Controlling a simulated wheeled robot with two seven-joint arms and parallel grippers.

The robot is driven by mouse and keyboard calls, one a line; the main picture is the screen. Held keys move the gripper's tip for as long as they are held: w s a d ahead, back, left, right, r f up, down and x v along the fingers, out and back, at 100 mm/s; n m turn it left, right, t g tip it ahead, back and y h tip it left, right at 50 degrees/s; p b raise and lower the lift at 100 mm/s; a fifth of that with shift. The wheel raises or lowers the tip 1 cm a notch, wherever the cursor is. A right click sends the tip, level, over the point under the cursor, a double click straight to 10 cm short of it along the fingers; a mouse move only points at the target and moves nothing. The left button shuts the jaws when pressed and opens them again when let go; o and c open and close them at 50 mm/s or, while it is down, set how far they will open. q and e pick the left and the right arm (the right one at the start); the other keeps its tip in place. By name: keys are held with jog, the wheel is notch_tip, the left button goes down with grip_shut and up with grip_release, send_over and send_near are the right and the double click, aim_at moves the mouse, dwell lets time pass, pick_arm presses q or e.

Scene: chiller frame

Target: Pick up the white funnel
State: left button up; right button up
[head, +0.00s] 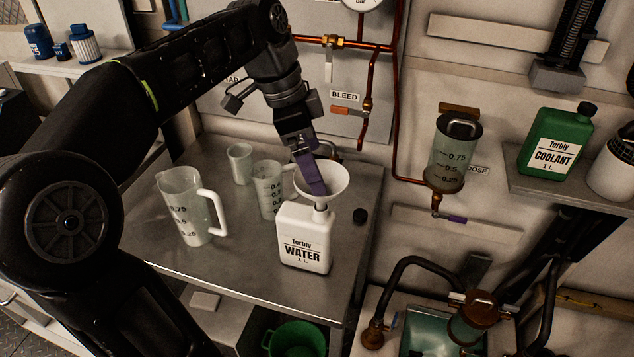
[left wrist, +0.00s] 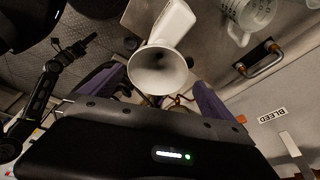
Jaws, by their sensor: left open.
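The white funnel (head: 333,181) sits in the neck of the white water bottle (head: 303,240), which stands upright on the metal bench. My left gripper (head: 313,175) has purple fingers and is open at the funnel's mouth. In the head view a finger overlaps the cone and partly hides it. In the left wrist view the funnel (left wrist: 158,71) lies between the two spread fingers, its round mouth facing the camera. I cannot tell whether a finger touches it. What seems to be my right arm shows small at the left of the wrist view; its jaws are unclear.
A measuring jug (head: 185,208), a smaller jug (head: 268,190) and a cup (head: 240,163) stand left of the bottle. A black cap (head: 360,216) lies to its right. Copper pipes (head: 366,100) run up the wall behind. The bench front (head: 235,270) is clear.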

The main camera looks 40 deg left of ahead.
aim_at(324, 206)
pick_arm(q)
jog(key=shift+x, duration=1.3)
jog(key=x, duration=0.4)
jog(key=shift+s+d+f+p, duration=0.1)
jog(key=shift+d+p, duration=0.1)
jog(key=shift+p, duration=0.2)
jog(key=shift+f, duration=0.5)
jog(key=shift+d, duration=0.1)
jog(key=shift+c, duration=0.3)
